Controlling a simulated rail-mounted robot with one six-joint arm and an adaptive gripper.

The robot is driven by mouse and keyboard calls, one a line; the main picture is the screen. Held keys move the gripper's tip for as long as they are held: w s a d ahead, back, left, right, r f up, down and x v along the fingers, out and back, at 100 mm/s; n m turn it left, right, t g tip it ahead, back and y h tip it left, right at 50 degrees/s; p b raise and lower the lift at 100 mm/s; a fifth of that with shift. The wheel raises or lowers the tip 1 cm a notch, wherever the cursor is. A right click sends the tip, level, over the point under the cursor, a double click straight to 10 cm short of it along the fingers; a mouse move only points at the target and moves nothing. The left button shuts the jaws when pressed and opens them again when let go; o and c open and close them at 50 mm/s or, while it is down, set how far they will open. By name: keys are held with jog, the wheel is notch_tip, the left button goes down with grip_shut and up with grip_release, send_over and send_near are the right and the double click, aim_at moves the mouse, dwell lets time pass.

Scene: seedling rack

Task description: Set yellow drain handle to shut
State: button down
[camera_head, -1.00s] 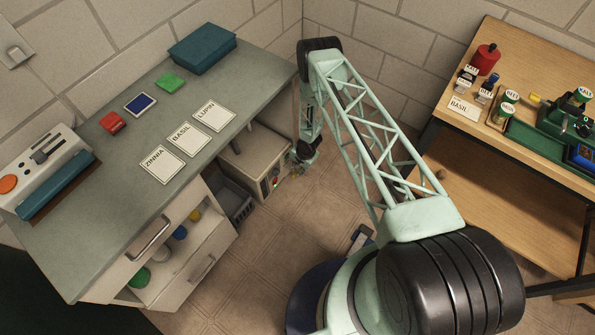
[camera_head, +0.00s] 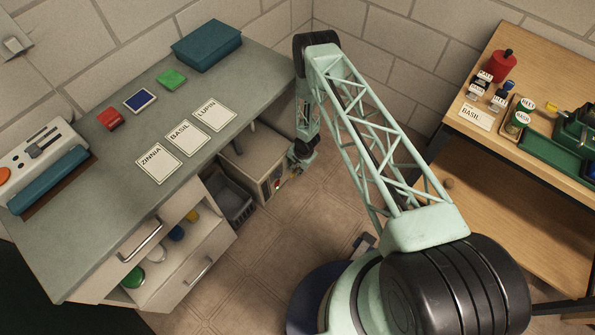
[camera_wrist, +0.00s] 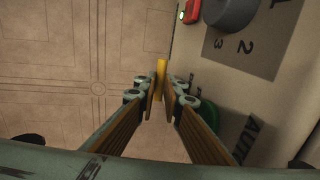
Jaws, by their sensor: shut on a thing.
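The yellow drain handle (camera_wrist: 162,66) shows in the wrist view as a narrow yellow bar between my fingertips, beside the cabinet's front panel. My gripper (camera_wrist: 160,98) is shut on it; the fingers lie on both sides of the bar. The handle's pivot and any marks for its positions are hidden.
The machine's panel has a grey dial (camera_wrist: 230,12) with numbers, a red switch (camera_wrist: 191,11) and a green button (camera_wrist: 209,118) near my fingers. A grey basket (camera_head: 236,205) and an open drawer (camera_head: 165,275) stand nearby. The floor (camera_head: 262,262) is clear.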

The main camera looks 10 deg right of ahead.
jog(key=shift+w+a, duration=0.1)
jog(key=shift+w, duration=0.15)
